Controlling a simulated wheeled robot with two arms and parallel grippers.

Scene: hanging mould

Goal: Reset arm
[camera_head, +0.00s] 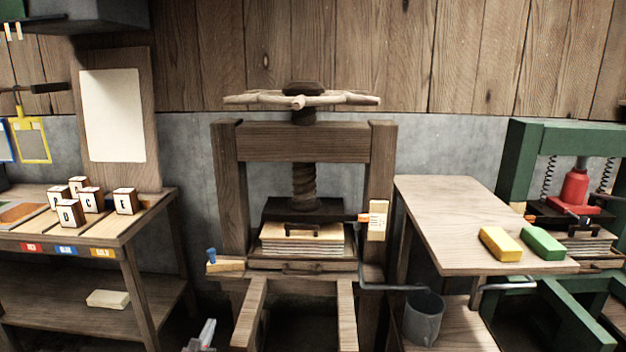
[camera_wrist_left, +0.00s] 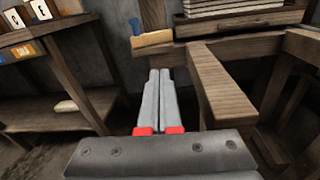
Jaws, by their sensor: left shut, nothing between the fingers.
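My left gripper (camera_head: 206,332) shows at the bottom edge of the head view, left of the wooden press (camera_head: 232,180). In the left wrist view my left gripper (camera_wrist_left: 160,74) has its two grey fingers side by side, shut and empty. It points toward the press's front rail (camera_wrist_left: 218,85) and a small wooden block with a blue peg (camera_wrist_left: 152,38), apart from both. My right gripper is not in view.
A shelf table (camera_head: 150,215) with several letter blocks (camera_head: 70,212) stands at left. At right, a wooden table (camera_head: 450,220) holds a yellow block (camera_head: 500,244) and a green block (camera_head: 542,243). A grey metal bucket (camera_head: 423,318) stands below it. A green press (camera_head: 520,160) is beyond.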

